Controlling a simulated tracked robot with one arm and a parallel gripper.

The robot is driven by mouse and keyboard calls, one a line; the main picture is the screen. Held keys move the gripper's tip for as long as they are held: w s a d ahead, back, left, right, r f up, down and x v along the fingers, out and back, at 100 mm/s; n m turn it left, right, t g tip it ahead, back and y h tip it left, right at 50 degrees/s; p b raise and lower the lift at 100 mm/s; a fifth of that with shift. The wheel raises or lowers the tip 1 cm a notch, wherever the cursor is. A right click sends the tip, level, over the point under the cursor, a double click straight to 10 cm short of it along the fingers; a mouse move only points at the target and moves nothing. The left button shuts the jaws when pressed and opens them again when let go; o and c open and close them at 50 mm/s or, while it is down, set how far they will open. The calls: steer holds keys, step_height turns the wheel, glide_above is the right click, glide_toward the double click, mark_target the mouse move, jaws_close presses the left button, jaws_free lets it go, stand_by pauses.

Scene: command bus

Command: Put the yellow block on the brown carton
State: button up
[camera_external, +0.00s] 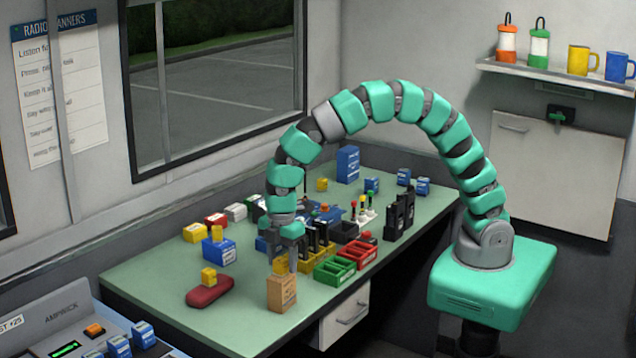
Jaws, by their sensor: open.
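A brown carton (282,294) stands upright near the front edge of the green table. A small yellow block (280,266) sits on top of the carton, partly hidden by my gripper. My gripper (284,262) points straight down over the carton, its open fingers around or just beside the block; the exact contact is too small to tell. Other yellow blocks show: one on a red case (209,275), one on a blue box (216,232), and one farther back on the table (322,184).
Green (331,270) and red (359,254) trays and black upright radios (398,218) stand right of the carton. Coloured boxes line the back left. A console (75,335) sits at lower left.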

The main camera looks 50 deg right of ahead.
mark_target(282, 258)
step_height(282, 258, up, 12)
steer(key=shift+f, duration=0.2)
steer(key=w+d+r+m+t+y, duration=0.2)
steer(key=w+d+r+m+t, duration=0.25)
steer(key=w+d+r, duration=0.45)
steer(key=w+d+r+m+t+y, duration=0.1)
steer(key=w+d+r+m+t, duration=0.3)
steer(key=d+r, duration=0.75)
steer(key=s+d+r+m+t+h, duration=0.1)
steer(key=s+d+r+m+t, duration=0.1)
steer(key=d+r, duration=0.5)
steer(key=s+d+r+m+t+h, duration=0.1)
steer(key=d+r+m+t, duration=0.1)
steer(key=d+r+m, duration=0.2)
steer(key=s+d+r+m+t+h, duration=0.1)
steer(key=s+d+r+m+t, duration=0.1)
steer(key=d+r, duration=0.9)
step_height(282, 258, up, 2)
steer(key=shift+s+r+m+t, duration=0.1)
steer(key=shift+s+m+t, duration=0.3)
steer(key=shift+m, duration=0.35)
steer(key=shift+a, duration=0.1)
steer(key=shift+o, duration=1.4)
